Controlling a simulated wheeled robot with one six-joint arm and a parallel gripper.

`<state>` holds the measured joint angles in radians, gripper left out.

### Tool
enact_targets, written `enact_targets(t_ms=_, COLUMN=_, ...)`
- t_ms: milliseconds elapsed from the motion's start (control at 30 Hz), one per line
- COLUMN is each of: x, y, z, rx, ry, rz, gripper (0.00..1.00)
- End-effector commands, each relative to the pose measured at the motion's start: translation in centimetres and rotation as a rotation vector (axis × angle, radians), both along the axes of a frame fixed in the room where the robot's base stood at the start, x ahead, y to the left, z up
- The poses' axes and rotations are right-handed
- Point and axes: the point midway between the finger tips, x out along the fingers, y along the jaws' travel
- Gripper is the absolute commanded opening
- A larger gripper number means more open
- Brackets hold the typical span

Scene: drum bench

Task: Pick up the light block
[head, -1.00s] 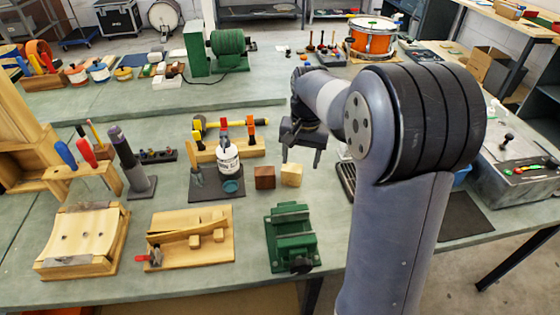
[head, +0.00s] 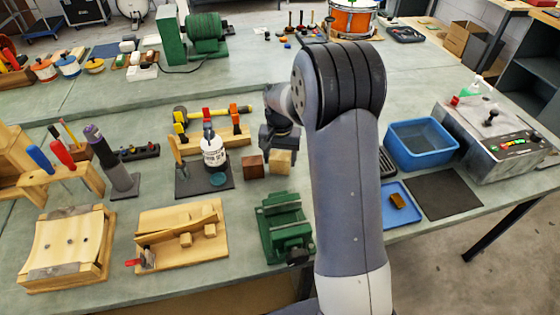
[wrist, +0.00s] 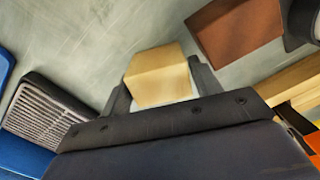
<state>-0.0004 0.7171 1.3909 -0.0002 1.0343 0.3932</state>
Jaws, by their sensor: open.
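The light block (head: 281,162) is a pale wooden cube on the green-grey bench. In the wrist view the light block (wrist: 158,72) lies between the two finger tips, with a finger to either side. My gripper (head: 280,146) is open, right over the block and partly hiding it in the head view. Whether the fingers touch the block I cannot tell. A dark reddish-brown block (head: 252,165) stands just left of the light block, and shows at the upper right of the wrist view (wrist: 236,30).
A green vise (head: 284,228) stands in front of the blocks. A white bottle (head: 213,155) on a dark mat is to the left. A dark ribbed grille (wrist: 48,112) lies left in the wrist view. A blue bin (head: 421,143) and blue tray (head: 402,212) are to the right.

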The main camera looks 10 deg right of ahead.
Motion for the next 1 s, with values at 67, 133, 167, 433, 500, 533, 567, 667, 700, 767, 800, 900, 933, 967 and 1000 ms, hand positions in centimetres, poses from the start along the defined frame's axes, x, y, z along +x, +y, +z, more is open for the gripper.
enact_targets(t_ms=67, x=-0.1, y=0.0, z=-1.0, rx=0.000, ry=0.003, rz=0.000, gripper=0.60)
enact_targets(t_ms=133, x=0.0, y=0.0, z=-1.6, rx=0.000, ry=0.001, rz=0.000, gripper=0.60)
enact_targets(t_ms=167, x=0.0, y=0.0, z=-1.7, rx=0.000, ry=0.001, rz=0.000, gripper=0.60)
enact_targets(t_ms=433, x=0.0, y=0.0, z=-1.8, rx=0.000, ry=0.000, rz=0.000, gripper=0.57)
enact_targets(t_ms=500, x=0.0, y=0.0, z=-1.8, rx=0.000, ry=0.000, rz=0.000, gripper=0.51)
enact_targets(t_ms=533, x=0.0, y=0.0, z=-1.8, rx=0.000, ry=0.000, rz=0.000, gripper=0.49)
enact_targets(t_ms=567, x=0.0, y=0.0, z=-1.8, rx=0.000, ry=0.000, rz=0.000, gripper=0.46)
enact_targets(t_ms=667, x=0.0, y=0.0, z=-1.8, rx=0.000, ry=-0.001, rz=0.000, gripper=0.38)
enact_targets(t_ms=700, x=0.0, y=0.0, z=-1.8, rx=0.000, ry=-0.001, rz=0.000, gripper=0.35)
enact_targets(t_ms=767, x=0.0, y=0.0, z=-1.8, rx=0.001, ry=-0.001, rz=0.000, gripper=0.31)
enact_targets(t_ms=800, x=0.0, y=0.0, z=-1.8, rx=0.001, ry=-0.001, rz=0.000, gripper=0.27)
enact_targets(t_ms=900, x=0.0, y=0.0, z=-1.8, rx=0.001, ry=-0.001, rz=0.000, gripper=0.27)
enact_targets(t_ms=933, x=0.0, y=0.0, z=-1.8, rx=0.001, ry=-0.001, rz=0.000, gripper=0.27)
enact_targets(t_ms=967, x=0.0, y=0.0, z=-1.7, rx=0.001, ry=-0.001, rz=0.000, gripper=0.27)
enact_targets(t_ms=1000, x=0.0, y=0.0, z=-1.6, rx=0.000, ry=-0.002, rz=0.000, gripper=0.27)
